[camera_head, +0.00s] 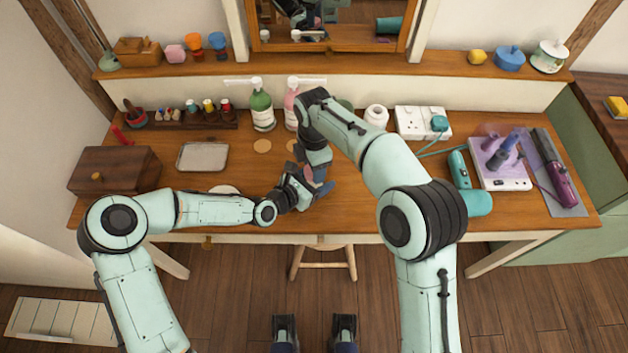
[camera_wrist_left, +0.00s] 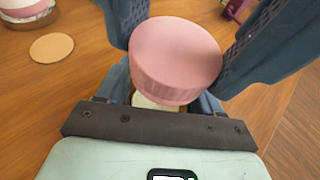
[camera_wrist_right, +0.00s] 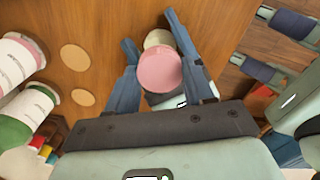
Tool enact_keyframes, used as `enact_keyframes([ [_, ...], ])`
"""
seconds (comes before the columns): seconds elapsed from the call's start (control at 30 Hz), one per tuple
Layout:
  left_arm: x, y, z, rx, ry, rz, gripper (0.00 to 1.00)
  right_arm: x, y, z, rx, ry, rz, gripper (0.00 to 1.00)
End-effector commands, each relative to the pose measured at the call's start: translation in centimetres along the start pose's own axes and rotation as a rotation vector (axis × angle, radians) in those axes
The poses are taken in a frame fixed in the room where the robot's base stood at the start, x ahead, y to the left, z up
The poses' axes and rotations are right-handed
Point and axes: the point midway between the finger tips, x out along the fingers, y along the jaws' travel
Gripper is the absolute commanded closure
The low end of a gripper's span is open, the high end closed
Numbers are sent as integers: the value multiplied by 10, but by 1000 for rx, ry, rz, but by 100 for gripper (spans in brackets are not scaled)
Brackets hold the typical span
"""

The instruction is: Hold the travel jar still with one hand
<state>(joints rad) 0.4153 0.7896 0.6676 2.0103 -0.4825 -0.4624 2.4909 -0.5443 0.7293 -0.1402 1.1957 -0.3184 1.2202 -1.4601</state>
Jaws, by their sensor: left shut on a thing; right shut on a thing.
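The travel jar shows as a round pink, ribbed-edge lid (camera_wrist_left: 175,60) between the blue fingers of my left gripper (camera_wrist_left: 183,40) in the left wrist view. A pale part shows below the lid; the rest of the body is hidden. In the right wrist view the pink top (camera_wrist_right: 160,70) sits between the fingers of my right gripper (camera_wrist_right: 155,55). In the head view both grippers meet over the table's front middle. My left gripper (camera_head: 297,188) comes from the left and my right gripper (camera_head: 318,172) from above. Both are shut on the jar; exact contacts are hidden.
The wooden table (camera_head: 345,210) carries two cork discs (camera_head: 262,146), a green bottle (camera_head: 262,108), a pink bottle (camera_head: 291,105) and a metal tray (camera_head: 203,157). A pale disc (camera_head: 224,189) lies behind my left forearm. A teal dryer (camera_head: 468,185) and power strip (camera_head: 423,122) are right. A stool (camera_head: 323,252) stands in front.

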Motion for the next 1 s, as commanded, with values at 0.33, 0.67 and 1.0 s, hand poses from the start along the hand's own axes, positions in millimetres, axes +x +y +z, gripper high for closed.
enact_keyframes([
  [0.33, 0, 0, 0, 0, 0, 0, 100, 0, 0, -1, 206, 1, 0, 84],
  [0.67, 0, 0, 0, 0, 0, 0, 100, 0, 0, 0, 203, 1, 0, 22],
  [1.0, 0, 0, 0, 0, -1, 0, 100, -18, 1, 0, 203, 1, 4, 22],
])
